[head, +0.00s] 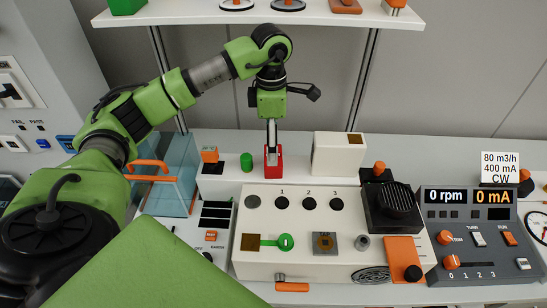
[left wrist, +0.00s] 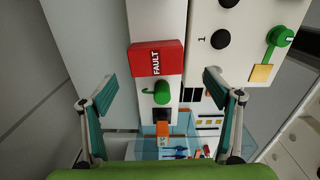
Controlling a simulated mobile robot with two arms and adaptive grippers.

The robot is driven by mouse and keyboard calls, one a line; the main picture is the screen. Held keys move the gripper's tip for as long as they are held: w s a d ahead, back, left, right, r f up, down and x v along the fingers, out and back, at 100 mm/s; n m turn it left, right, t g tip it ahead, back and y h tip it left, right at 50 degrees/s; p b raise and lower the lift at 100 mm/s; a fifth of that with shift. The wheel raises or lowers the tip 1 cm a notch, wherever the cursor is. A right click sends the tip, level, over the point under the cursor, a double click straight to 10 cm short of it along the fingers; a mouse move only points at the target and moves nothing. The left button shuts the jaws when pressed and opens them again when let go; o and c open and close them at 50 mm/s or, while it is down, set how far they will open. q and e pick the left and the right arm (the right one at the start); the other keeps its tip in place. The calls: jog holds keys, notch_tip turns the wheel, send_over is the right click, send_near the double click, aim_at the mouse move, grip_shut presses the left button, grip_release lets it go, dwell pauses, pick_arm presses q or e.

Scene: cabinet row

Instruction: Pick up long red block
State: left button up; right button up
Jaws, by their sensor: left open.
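A red block (head: 273,165) stands at the back edge of the white panel in the head view, behind its row of black round holes. In the left wrist view the red block (left wrist: 157,59) shows a white FAULT label and sits just beyond the fingertips, a little toward the top of the picture. My left gripper (head: 271,135) points down over the block, and its lower part covers some of it. In the left wrist view the left gripper (left wrist: 161,84) is open, its teal fingers spread wide with nothing between them. Whether a finger touches the block cannot be told. My right gripper is out of view.
A green cylinder (head: 246,162) and an orange block (head: 209,155) stand left of the red block. A cream box (head: 338,155) stands close on its right. A shelf (head: 180,14) hangs above, and a clear blue bin (head: 172,178) is at left.

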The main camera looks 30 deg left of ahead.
pick_arm(q)
jog(key=shift+w+f+p, duration=0.2)
jog(key=shift+f+p, duration=0.15)
jog(key=shift+f, duration=0.75)
notch_tip(320, 180, down, 4)
jog(key=shift+w+r+p, duration=0.15)
jog(key=shift+r+p, duration=0.05)
jog(key=shift+p, duration=0.65)
jog(key=shift+f, duration=0.55)
jog(key=c, duration=1.1)
jog(key=shift+c, duration=1.1)
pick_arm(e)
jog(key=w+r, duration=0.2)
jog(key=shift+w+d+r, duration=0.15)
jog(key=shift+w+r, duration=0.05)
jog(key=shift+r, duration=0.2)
